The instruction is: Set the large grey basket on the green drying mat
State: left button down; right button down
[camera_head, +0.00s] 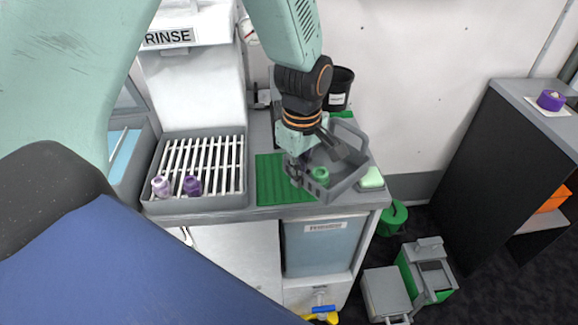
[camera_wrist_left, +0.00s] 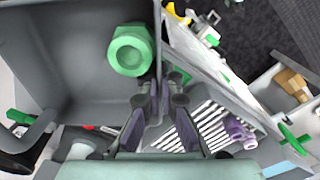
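The large grey basket (camera_head: 347,178) is tilted and sits over the right part of the green drying mat (camera_head: 272,182) and the bare counter beside it. A green fitting (camera_head: 321,174) lies inside; it also shows in the left wrist view (camera_wrist_left: 130,50). My left gripper (camera_head: 296,172) is at the basket's left wall. In the left wrist view its fingers (camera_wrist_left: 160,100) close around the wall of the basket (camera_wrist_left: 75,85). Whether the basket's underside touches the mat is hidden. The mat's left part is bare. My right gripper is not in view.
A slatted drain rack (camera_head: 200,165) with two purple fittings (camera_head: 190,186) stands left of the mat. A black pot (camera_head: 340,88) is behind the basket, and a pale green block (camera_head: 371,178) lies right of it. The counter's front edge is close.

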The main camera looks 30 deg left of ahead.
aim_at(284, 172)
pick_arm(q)
jog(key=a+n+p, duration=0.1)
jog(key=n, duration=0.1)
jog(key=a+r+n+p, duration=0.1)
jog(key=n, duration=0.1)
jog(key=a+n+p, duration=0.1)
jog(key=shift+w+r+n, duration=0.25)
jog(key=shift+w+n, duration=0.1)
jog(key=shift+n, duration=0.05)
jog(key=n+p, duration=0.2)
jog(key=shift+w+a+r+n, duration=0.2)
jog(key=shift+r+n, duration=0.1)
jog(key=shift+a+n, duration=0.15)
jog(key=shift+n, duration=0.35)
jog(key=shift+w+a+n+p, duration=0.15)
jog(key=shift+a+n+p, duration=0.3)
jog(key=shift+n, duration=0.15)
jog(key=shift+a+f, duration=0.15)
jog(key=shift+f, duration=0.1)
jog(key=f, duration=0.5)
jog(key=shift+d+f, duration=0.1)
jog(key=shift+d, duration=0.15)
jog(key=shift+f, duration=0.35)
jog(key=f, duration=0.3)
jog(key=shift+a+f, duration=0.1)
jog(key=shift+a, duration=0.1)
jog(key=shift+f, duration=0.25)
jog(key=shift+d, duration=0.15)
jog(key=shift+f, duration=0.1)
